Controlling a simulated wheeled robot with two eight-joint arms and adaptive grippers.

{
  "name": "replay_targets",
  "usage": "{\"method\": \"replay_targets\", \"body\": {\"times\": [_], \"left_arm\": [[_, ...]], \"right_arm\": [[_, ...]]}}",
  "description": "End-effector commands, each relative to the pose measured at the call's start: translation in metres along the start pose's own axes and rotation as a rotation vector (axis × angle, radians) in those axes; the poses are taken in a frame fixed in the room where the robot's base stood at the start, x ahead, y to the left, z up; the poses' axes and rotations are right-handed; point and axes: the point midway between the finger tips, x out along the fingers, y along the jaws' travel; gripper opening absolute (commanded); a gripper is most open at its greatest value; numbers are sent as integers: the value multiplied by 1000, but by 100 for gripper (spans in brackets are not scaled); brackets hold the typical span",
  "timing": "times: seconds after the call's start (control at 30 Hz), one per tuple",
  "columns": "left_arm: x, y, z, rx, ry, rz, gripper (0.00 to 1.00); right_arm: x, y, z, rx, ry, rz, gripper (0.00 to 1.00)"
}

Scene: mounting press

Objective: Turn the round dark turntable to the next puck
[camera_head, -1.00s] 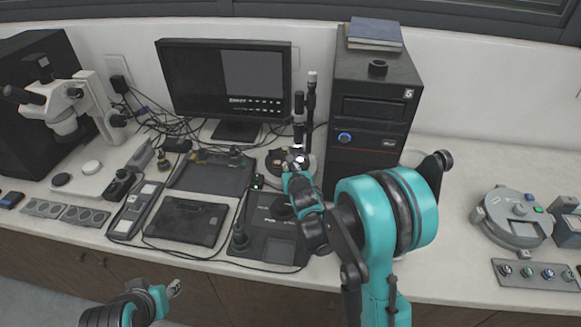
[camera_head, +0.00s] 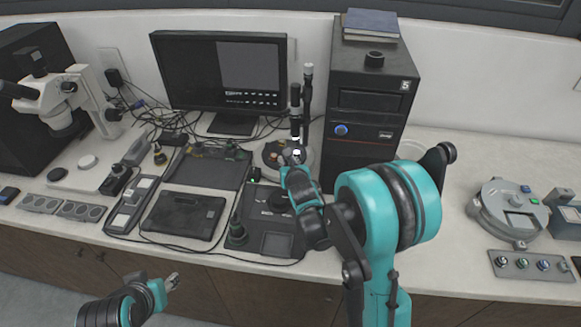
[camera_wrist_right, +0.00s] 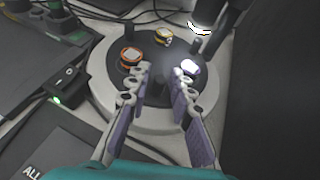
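The round dark turntable (camera_wrist_right: 158,88) sits on a pale round base (camera_wrist_right: 100,82) and also shows in the head view (camera_head: 269,151), below the upright dark microscope-like column. An orange-rimmed puck (camera_wrist_right: 130,55), a yellow-rimmed puck (camera_wrist_right: 163,37) and a brightly lit whitish puck (camera_wrist_right: 189,67) sit on it. My right gripper (camera_wrist_right: 162,82) is open above the turntable, one finger near the orange-rimmed puck and the other near the lit puck; contact cannot be told. In the head view it (camera_head: 294,158) partly hides the turntable. My left gripper (camera_head: 173,281) is low in front of the bench, away from it.
A black computer tower (camera_head: 368,110) stands close to the right of the turntable. A monitor (camera_head: 222,80) stands behind to the left. A black pad (camera_head: 268,235) and cables lie in front.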

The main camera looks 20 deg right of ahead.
Motion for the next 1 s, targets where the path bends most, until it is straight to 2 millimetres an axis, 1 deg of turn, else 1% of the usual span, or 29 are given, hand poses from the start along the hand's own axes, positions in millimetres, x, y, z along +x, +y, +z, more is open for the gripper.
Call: {"method": "replay_targets", "body": {"times": [0.3, 0.4, 0.5, 0.6, 0.7, 0.97, 1.0], "left_arm": [[0, 0, 0, 0, 0, 0, 40], [0, 0, 0, 0, 0, 0, 40], [0, 0, 0, 0, 0, 0, 40], [0, 0, 0, 0, 0, 0, 40], [0, 0, 0, 0, 0, 0, 40], [0, 0, 0, 0, 0, 0, 40], [0, 0, 0, 0, 0, 0, 40]], "right_arm": [[-67, 0, 0, 0, 1, 0, 22], [-85, 0, -1, -2, 1, 0, 22], [-97, 0, 0, -2, 1, 0, 22], [-104, 0, -1, 0, 1, 0, 22], [-108, 0, -1, 0, 1, 0, 22], [-108, 0, -1, -1, 1, 0, 22], [-108, 0, 0, 0, 2, 0, 11]]}}
